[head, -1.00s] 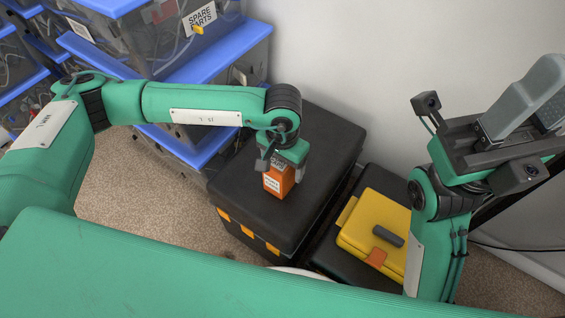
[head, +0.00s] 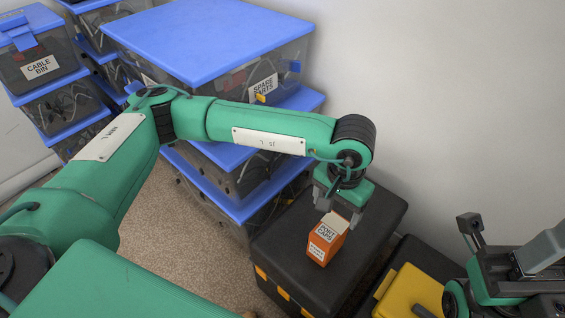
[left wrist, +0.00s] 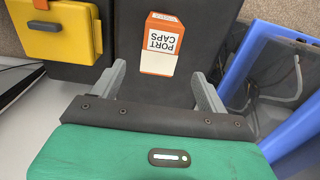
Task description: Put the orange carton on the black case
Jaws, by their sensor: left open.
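A yellow case (head: 408,292) lies on another dark case to the right; it also shows in the left wrist view (left wrist: 62,30). Clear bins with blue lids (head: 210,45) are stacked behind and left. A pale wall stands behind the cases.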

